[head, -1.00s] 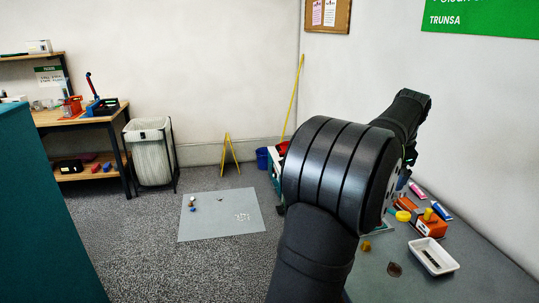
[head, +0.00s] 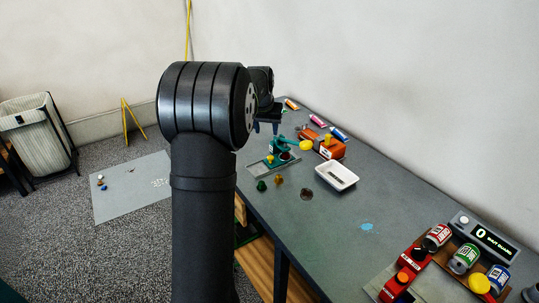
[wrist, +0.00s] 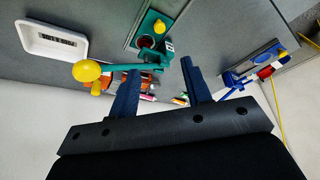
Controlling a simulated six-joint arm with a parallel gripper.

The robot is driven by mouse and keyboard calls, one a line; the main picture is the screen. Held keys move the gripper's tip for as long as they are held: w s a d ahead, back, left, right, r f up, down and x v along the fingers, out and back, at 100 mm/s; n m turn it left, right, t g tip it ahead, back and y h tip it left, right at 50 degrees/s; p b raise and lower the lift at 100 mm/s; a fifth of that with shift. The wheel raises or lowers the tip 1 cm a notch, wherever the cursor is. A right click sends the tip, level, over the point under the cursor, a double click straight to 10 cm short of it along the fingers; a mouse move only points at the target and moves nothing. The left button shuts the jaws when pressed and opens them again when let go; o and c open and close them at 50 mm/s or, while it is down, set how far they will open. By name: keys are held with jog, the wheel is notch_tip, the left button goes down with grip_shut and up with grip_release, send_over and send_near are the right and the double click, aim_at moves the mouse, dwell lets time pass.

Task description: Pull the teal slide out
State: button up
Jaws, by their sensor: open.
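A teal device (head: 280,151) stands on a grey plate near the left edge of the table. A lever arm (head: 289,142) with a yellow ball (head: 305,145) sticks out to its right. In the wrist view, a teal plate (wrist: 147,24) carries a small yellow knob (wrist: 159,26) beside a round dark opening; I cannot tell for certain that it is the slide.
An orange device (head: 325,147) stands close to the right, with several tubes behind it. A white tray (head: 336,176) sits to the right front. Small loose pieces (head: 279,180) lie in front. Red holders with cans (head: 464,258) stand at the near right.

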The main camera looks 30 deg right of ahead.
aim_at(271, 157)
jog(key=x, duration=1.6)
jog(key=shift+w+d+f, duration=0.1)
jog(key=shift+f, duration=0.25)
